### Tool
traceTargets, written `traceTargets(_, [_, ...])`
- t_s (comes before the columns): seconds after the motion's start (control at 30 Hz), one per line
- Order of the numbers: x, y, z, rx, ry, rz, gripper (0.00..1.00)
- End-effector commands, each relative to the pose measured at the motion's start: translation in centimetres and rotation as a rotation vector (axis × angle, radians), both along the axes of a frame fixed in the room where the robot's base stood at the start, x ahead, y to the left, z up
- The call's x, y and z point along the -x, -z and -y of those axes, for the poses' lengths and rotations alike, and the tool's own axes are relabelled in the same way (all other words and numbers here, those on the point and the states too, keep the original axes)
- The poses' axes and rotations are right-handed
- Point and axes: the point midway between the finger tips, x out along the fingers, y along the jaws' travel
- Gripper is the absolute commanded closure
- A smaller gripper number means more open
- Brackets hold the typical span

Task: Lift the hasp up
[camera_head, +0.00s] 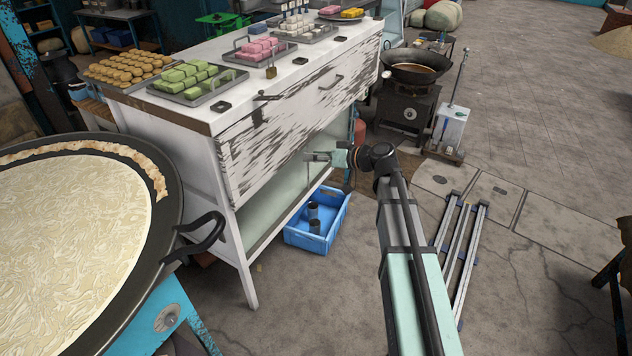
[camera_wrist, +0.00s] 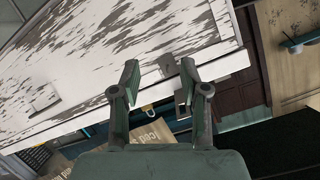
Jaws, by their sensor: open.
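My gripper (camera_head: 318,157) is open in the head view, beside the front of the white worn cabinet (camera_head: 300,110), below its drawer fronts. In the wrist view the two fingers of my gripper (camera_wrist: 158,70) are spread, with nothing held between them.
Trays of sweets (camera_head: 198,82) cover much of the cabinet top. A blue crate (camera_head: 290,234) stands on the floor under my gripper. A large round pan (camera_head: 182,195) is at the left. A wok (camera_head: 415,64) on a stove stands behind right. The floor at right is mostly free.

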Motion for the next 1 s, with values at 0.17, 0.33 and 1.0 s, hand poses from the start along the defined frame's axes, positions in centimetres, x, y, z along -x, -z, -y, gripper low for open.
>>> traceTargets(0.17, [1.1,3.1,0.2,0.025,0.015,-0.09,0.55])
traceTargets(0.33, [1.9,5.3,0.4,0.046,0.028,-0.157,0.55])
traceTargets(1.0, [2.5,7.1,0.6,0.062,0.042,-0.212,0.55])
